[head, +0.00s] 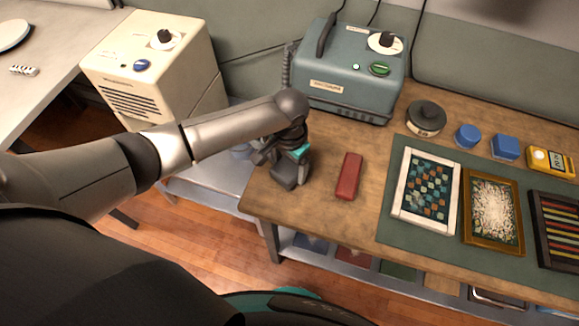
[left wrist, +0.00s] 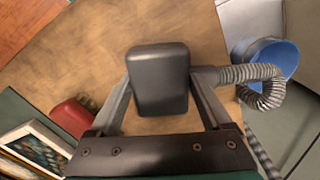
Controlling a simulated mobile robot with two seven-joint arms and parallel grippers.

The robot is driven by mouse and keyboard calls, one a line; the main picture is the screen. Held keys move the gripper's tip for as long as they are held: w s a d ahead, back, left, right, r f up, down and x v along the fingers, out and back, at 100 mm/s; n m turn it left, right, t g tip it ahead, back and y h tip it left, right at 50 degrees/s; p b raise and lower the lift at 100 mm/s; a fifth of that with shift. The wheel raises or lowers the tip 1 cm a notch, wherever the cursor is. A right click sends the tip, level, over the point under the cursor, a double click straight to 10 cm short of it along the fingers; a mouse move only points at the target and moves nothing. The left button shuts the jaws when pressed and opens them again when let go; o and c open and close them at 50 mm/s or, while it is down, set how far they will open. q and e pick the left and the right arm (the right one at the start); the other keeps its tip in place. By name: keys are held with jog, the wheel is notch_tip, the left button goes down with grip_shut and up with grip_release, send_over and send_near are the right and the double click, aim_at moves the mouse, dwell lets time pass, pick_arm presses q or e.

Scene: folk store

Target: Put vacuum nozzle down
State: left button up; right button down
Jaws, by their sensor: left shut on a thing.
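The vacuum nozzle is a dark grey rounded block (left wrist: 158,80) with a ribbed grey hose (left wrist: 250,75) running off its right side in the left wrist view. My left gripper (left wrist: 160,95) is shut on it, with one finger on each side. In the head view the nozzle (head: 285,176) is low over the left end of the wooden table (head: 325,150), under my left gripper (head: 292,160). I cannot tell whether it touches the wood. The teal-grey vacuum machine (head: 350,75) stands behind it. My right gripper is not in view.
A red block (head: 348,176) lies just right of the nozzle. A green mat (head: 395,225) with framed pieces (head: 426,188) covers the table farther right. A blue bucket (left wrist: 270,58) shows beside the table edge. A cream machine (head: 155,70) stands at the left.

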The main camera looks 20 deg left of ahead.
aim_at(290, 166)
pick_arm(q)
jog(key=shift+f, duration=0.1)
jog(key=o, duration=1.1)
notch_tip(290, 166, up, 12)
jog(key=p, duration=0.3)
